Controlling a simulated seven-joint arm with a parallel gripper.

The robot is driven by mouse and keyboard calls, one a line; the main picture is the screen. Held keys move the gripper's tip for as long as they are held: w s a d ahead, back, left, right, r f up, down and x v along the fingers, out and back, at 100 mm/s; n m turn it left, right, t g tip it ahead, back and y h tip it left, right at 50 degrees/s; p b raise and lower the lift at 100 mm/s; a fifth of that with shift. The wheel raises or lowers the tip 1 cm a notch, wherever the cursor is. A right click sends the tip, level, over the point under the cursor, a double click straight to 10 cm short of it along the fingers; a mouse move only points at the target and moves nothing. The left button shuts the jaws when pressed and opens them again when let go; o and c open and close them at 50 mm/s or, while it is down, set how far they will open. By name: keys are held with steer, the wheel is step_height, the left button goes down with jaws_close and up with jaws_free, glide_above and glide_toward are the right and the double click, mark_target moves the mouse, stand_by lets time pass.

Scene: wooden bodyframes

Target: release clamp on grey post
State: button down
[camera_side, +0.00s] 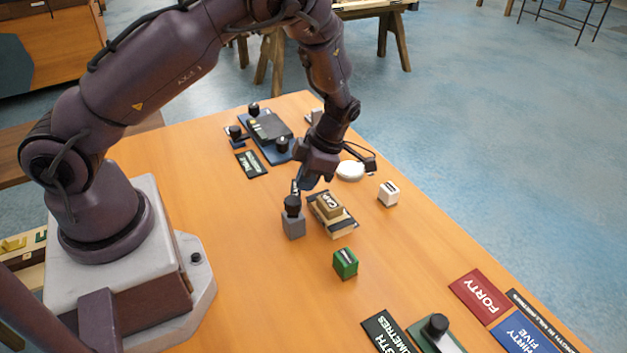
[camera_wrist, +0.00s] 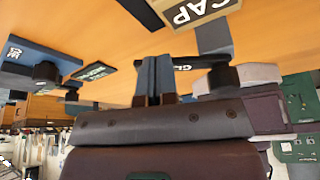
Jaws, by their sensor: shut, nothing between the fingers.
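The grey post (camera_side: 293,228) stands on the wooden table, with a black round knob (camera_side: 292,204) on top. A dark labelled piece, seemingly the clamp arm, shows beside the knob and is partly hidden by my gripper (camera_side: 300,187). In the wrist view, which looks upside down, the grey post (camera_wrist: 213,38) and its black knob (camera_wrist: 222,78) are right of my gripper (camera_wrist: 155,62). The dark arm (camera_wrist: 190,62) with white letters reaches from the knob toward my fingers. My blue-grey fingers are shut together and empty. I cannot tell whether they touch the arm.
A wooden block marked CAP (camera_side: 330,207) lies right of the post. A green block (camera_side: 345,263) and a white block (camera_side: 388,193) stand nearby. A blue plate with black knobs (camera_side: 268,130) lies behind. Red FORTY card (camera_side: 480,296) lies front right. Table between is clear.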

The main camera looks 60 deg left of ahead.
mark_target(292, 185)
steer(key=shift+s+a+n+h, duration=0.35)
steer(key=shift+s+n, duration=0.1)
steer(key=shift+n, duration=0.4)
steer(key=shift+s+a+n+h, duration=0.3)
steer(key=shift+s+n, duration=0.15)
steer(key=shift+n, duration=0.4)
steer(key=shift+s+a, duration=0.1)
steer(key=shift+s, duration=0.1)
steer(key=shift+s+a, duration=0.15)
steer(key=shift+w, duration=0.45)
steer(key=w, duration=0.1)
steer(key=w+r, duration=0.1)
steer(key=w, duration=0.1)
steer(key=shift+w+d+r, duration=0.15)
steer(key=shift+w+d, duration=0.15)
steer(key=shift+w, duration=0.1)
steer(key=v, duration=0.8)
steer(key=shift+r, duration=0.25)
steer(key=shift+d, duration=0.1)
